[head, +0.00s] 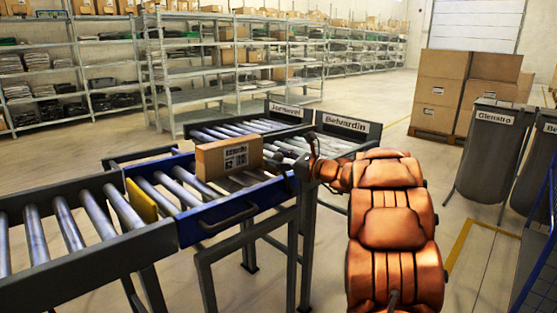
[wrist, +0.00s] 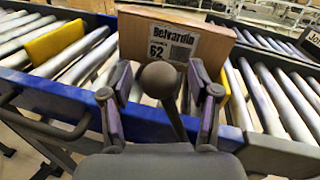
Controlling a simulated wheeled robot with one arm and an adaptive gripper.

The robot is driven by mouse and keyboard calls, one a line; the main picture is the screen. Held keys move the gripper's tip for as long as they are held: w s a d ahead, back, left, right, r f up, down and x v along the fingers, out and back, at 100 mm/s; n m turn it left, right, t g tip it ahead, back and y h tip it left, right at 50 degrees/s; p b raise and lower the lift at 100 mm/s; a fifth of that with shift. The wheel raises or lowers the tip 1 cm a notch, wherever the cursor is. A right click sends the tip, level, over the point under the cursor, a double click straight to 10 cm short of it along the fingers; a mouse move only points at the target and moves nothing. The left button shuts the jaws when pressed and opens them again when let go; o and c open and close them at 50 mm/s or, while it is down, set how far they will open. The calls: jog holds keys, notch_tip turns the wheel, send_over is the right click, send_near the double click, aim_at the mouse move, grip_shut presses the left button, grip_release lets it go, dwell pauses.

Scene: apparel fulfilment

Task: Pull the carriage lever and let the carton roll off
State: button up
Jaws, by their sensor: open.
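The carton (head: 228,157) is a brown box standing on the rollers of the blue carriage (head: 235,208). In the wrist view the carton (wrist: 170,38) shows a white label reading "Belvardin 62". The carriage lever (wrist: 158,80) has a dark round knob on a stalk, in front of the carton. My gripper (wrist: 159,84) is open, with one finger on each side of the knob. I cannot tell whether either finger touches it. In the head view my gripper (head: 312,165) is at the carriage's right end, partly hidden by my arm.
A roller conveyor (head: 70,225) runs in from the left, with a yellow plate (head: 141,200) by the carriage. Behind are roller lanes signed "Belvardin" (head: 345,123) and another name (head: 286,109). Grey bins (head: 488,150) and stacked boxes (head: 440,92) stand at right.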

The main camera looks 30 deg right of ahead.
grip_shut()
dwell(0.4)
